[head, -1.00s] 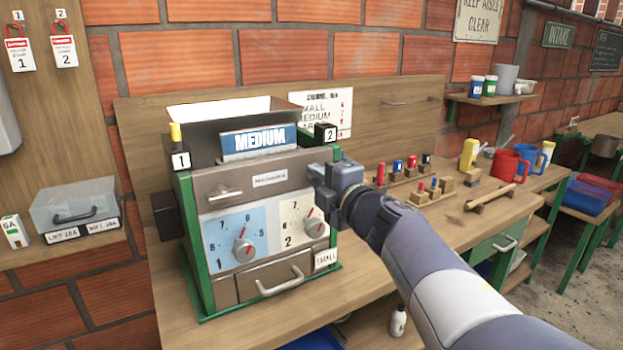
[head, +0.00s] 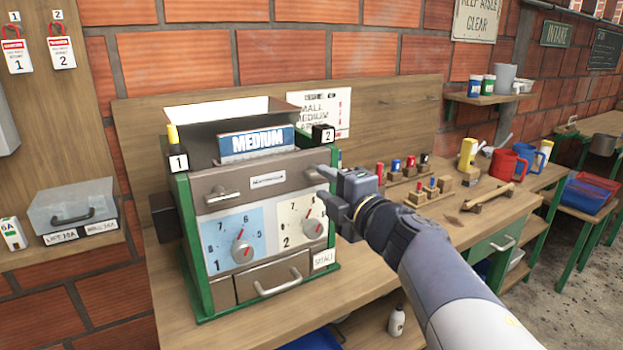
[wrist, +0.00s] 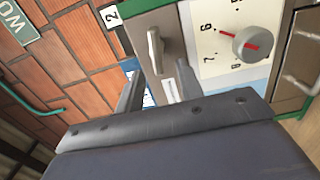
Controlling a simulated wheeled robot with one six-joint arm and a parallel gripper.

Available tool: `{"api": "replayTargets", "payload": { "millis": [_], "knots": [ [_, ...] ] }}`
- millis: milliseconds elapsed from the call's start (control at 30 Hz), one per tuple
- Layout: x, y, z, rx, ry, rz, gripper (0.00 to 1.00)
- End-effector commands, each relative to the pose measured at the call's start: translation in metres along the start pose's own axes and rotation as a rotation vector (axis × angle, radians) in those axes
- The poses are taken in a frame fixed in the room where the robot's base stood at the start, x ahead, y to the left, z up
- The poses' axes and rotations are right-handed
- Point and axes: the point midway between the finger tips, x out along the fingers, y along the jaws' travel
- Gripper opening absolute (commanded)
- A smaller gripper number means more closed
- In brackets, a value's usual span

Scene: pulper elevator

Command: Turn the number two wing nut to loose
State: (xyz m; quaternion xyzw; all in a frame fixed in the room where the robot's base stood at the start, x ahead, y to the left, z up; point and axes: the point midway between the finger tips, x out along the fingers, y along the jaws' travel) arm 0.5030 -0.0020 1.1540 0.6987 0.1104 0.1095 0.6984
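The number two wing nut (wrist: 155,48) is a grey bar on the brown upper panel, beside the 2 tag in the wrist view. In the head view my gripper mostly or wholly hides it. My gripper (head: 318,183) is in front of the panel's right end, fingers apart. In the wrist view its fingers (wrist: 159,88) show a gap, empty, with the nut beyond them. A matching left wing nut (head: 222,195) lies roughly level.
Below are two dials (head: 241,250) and a drawer handle (head: 278,282). A MEDIUM sign (head: 257,142) stands at the hopper. Right of my arm are wooden racks of coloured pegs (head: 400,172) and mugs (head: 508,165). A clear box (head: 75,210) sits at left.

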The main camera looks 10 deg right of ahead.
Motion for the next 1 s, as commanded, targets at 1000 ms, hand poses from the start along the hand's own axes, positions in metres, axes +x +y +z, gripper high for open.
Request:
{"api": "replayTargets", "payload": {
  "millis": [1000],
  "knots": [
    [-0.072,0.001,0.001,0.069,0.001,-0.004,0.50]
  ]
}}
